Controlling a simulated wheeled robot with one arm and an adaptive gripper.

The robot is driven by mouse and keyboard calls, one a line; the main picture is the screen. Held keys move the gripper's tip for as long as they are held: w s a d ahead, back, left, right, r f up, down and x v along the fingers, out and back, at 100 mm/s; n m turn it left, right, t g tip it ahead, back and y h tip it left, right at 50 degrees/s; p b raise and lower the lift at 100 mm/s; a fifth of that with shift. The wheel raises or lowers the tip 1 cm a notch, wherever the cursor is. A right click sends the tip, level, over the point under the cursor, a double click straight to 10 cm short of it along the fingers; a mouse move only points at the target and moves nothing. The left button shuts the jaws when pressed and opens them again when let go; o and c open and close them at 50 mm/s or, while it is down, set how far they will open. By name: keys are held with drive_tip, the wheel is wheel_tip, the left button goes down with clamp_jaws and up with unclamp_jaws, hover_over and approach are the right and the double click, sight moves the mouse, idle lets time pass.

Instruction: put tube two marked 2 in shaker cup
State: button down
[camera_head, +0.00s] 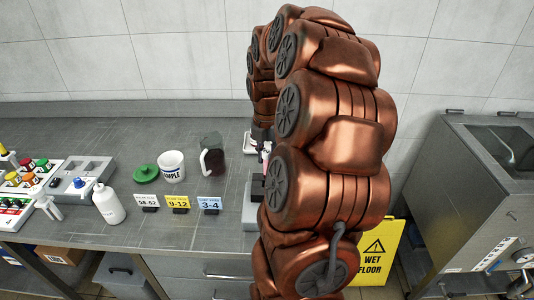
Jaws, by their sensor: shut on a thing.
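My copper arm fills the middle and right of the head view. My gripper (264,148) is at the arm's far end, low over the back of the bench, and mostly hidden behind my arm links. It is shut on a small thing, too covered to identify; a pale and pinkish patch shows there. I cannot make out a tube marked 2. A grey device (256,190) shows partly at the arm's left edge, and a white-and-dark device (250,148) stands beside the gripper. I cannot tell whether either bears the shaker cup.
On the grey bench (100,235) stand a dark jug (213,160), white labelled cup (171,167), green lid (146,173), white bottle (108,205) and label cards (178,203). Trays with coloured caps (30,180) are at left. A yellow wet-floor sign (378,250) stands right.

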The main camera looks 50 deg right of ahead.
drive_tip(key=shift+f+b, duration=1.4)
drive_tip(key=shift+f, duration=1.65)
drive_tip(key=c, duration=0.9)
unclamp_jaws()
drive_tip(key=shift+c, duration=0.2)
drive_tip(key=shift+o, duration=0.4)
drive_tip(key=o, duration=0.4)
drive_tip(key=shift+r, duration=0.2)
